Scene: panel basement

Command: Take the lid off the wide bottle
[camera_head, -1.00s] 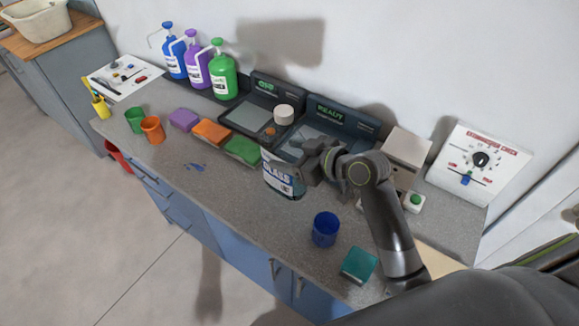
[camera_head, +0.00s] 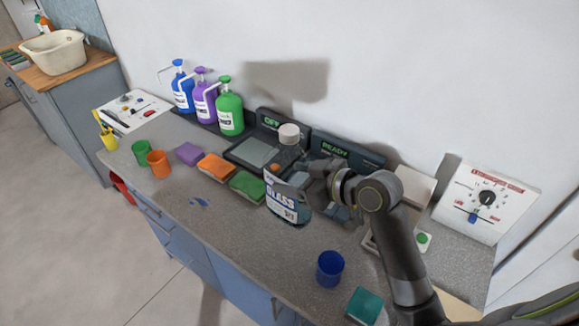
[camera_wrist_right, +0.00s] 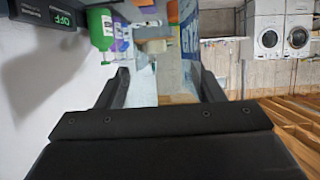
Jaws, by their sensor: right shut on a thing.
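The wide bottle (camera_head: 287,202) has a label reading GLASS and stands out at the middle of the counter in the head view. My right gripper (camera_head: 314,178) comes in from the right and is shut on the bottle's upper part. The bottle looks slightly tilted and a little off the counter. My left gripper is not in view.
Pump bottles in blue, purple and green (camera_head: 230,108) stand at the back left. Orange (camera_head: 215,166) and green (camera_head: 247,187) sponges lie left of the bottle. A blue cup (camera_head: 330,268) stands in front on the right. Dark display units (camera_head: 346,150) stand behind. The counter's front middle is clear.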

